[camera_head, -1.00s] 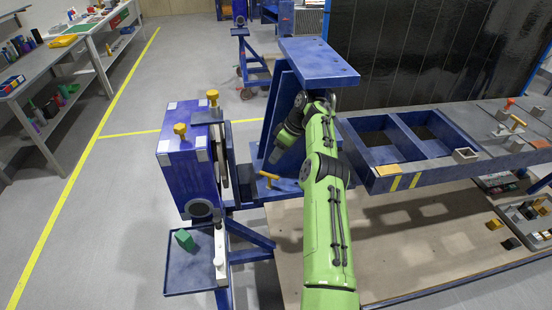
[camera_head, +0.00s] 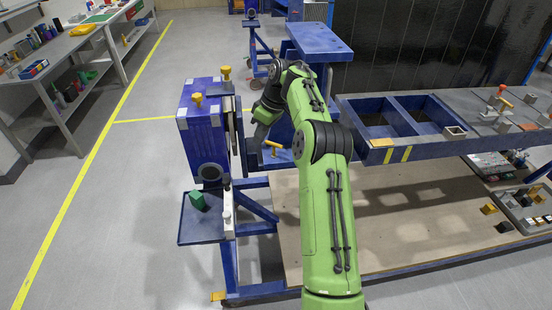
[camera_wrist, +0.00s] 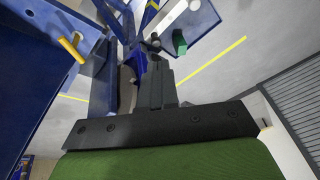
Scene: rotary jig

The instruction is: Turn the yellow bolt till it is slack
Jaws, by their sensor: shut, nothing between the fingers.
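A blue jig block (camera_head: 203,142) stands on a blue stand at left centre in the head view. Two yellow knob-headed bolts sit on its top, one nearer (camera_head: 197,100) and one farther (camera_head: 226,73). A yellow T-shaped handle (camera_head: 271,147) stands on the blue frame right of the jig's disc (camera_head: 232,130). A yellow handle (camera_wrist: 70,48) also shows at upper left in the wrist view. My gripper (camera_wrist: 154,62) is shut and empty, pointing toward the jig's side. In the head view my gripper (camera_head: 254,157) is small, between the disc and the T-handle. I see no contact with any bolt.
A blue tray (camera_head: 200,234) with a green block (camera_head: 197,200) hangs below the jig. A blue raised plate (camera_head: 320,42) stands behind my arm. A long bench (camera_head: 400,153) with open bays lies to the right. Floor at left is clear.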

